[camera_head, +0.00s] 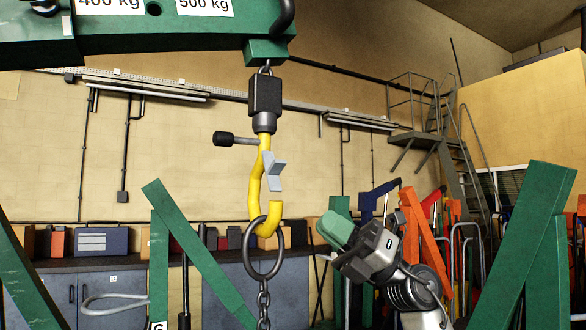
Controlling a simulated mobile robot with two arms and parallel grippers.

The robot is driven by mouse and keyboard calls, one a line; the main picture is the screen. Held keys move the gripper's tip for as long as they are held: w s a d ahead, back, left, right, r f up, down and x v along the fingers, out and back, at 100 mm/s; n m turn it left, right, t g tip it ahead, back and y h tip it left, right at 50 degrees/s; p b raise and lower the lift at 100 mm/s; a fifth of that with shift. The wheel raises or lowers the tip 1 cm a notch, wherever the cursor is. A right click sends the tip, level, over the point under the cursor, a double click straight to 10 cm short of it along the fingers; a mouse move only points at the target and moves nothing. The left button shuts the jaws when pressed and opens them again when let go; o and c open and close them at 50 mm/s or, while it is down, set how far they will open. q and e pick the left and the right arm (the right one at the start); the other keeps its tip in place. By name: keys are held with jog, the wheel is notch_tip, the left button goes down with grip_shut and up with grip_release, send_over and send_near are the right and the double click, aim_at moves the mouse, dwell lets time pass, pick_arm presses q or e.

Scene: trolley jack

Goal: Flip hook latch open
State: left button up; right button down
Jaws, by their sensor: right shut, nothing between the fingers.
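A yellow hook (256,188) hangs from a black swivel block under the green crane beam. Its grey latch (273,171) sits at the throat on the right side, above the upturned hook tip; I cannot tell whether they touch. A dark ring (248,262) hangs in the hook's bowl with a chain below it. My right gripper (329,226) is to the right of the hook and lower than the latch. Its green fingers are shut, hold nothing and appear apart from the hook and ring. My left gripper is not in view.
The green beam (150,38) spans the top left. A black handle (236,139) juts left from above the hook. Green slanted legs (198,250) stand at left and right (525,250). Cabinets, a bench and orange equipment (420,228) are behind. Space between gripper and hook looks clear.

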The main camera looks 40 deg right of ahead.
aim_at(278, 166)
jog(key=w+a+r+p, duration=0.1)
jog(key=r+p, duration=0.1)
jog(key=w+a+r+p, duration=0.1)
jog(key=w+r+p, duration=0.1)
jog(key=r, duration=0.1)
jog(key=w+a+r+p, duration=0.1)
jog(key=w+r+p, duration=0.1)
jog(key=shift+a+r, duration=0.1)
jog(key=shift+r, duration=0.15)
jog(key=shift+w+p, duration=0.15)
jog(key=shift+p, duration=0.15)
